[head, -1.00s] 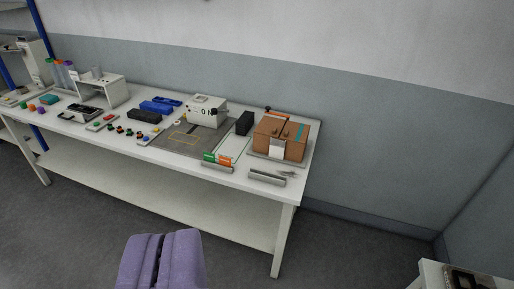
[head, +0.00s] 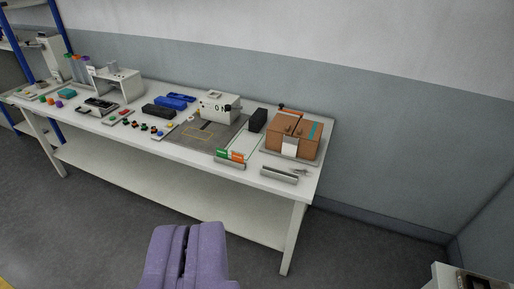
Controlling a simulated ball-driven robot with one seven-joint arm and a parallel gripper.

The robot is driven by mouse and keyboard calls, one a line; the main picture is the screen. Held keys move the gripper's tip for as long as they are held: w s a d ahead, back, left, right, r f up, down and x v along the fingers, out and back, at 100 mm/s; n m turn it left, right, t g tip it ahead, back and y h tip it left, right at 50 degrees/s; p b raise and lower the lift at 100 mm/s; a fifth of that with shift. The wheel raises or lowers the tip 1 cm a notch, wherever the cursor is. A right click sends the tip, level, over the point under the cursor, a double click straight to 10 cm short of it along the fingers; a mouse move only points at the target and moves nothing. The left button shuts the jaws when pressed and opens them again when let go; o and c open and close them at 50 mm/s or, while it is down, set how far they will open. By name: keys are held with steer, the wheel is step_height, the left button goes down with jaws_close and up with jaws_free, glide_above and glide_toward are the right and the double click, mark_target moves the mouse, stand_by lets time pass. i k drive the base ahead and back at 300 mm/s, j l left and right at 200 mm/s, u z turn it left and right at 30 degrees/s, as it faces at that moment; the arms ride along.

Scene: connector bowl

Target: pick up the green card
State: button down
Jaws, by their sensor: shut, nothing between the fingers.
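The green card (head: 222,154) stands in a small grey holder (head: 230,164) near the front edge of the white table, right of its middle. An orange card (head: 237,156) stands beside it on the right in the same holder. My gripper (head: 186,236) is the purple pair of fingers at the bottom of the view. It is shut and empty, with only a thin dark line between the fingers. It is in front of the table, well apart from the card.
The white table (head: 180,184) holds a brown box (head: 293,136), a second grey holder (head: 279,175), a white device (head: 219,106), a grey mat (head: 200,133), blue trays (head: 168,104) and several small coloured parts. Open floor (head: 100,225) lies in front. Another surface (head: 452,277) is at lower right.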

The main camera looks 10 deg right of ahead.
mark_target(223, 153)
steer(key=i+j, duration=0.1)
steer(key=i, duration=0.4)
steer(key=i+j+z, duration=0.15)
steer(key=i, duration=0.35)
steer(key=i+j, duration=0.1)
steer(key=i, duration=0.4)
steer(key=i+j+z, duration=0.1)
steer(key=i, duration=0.4)
steer(key=i+j+z, duration=0.1)
steer(key=i, duration=0.4)
steer(key=i+j, duration=0.35)
steer(key=i, duration=0.15)
steer(key=z, duration=0.05)
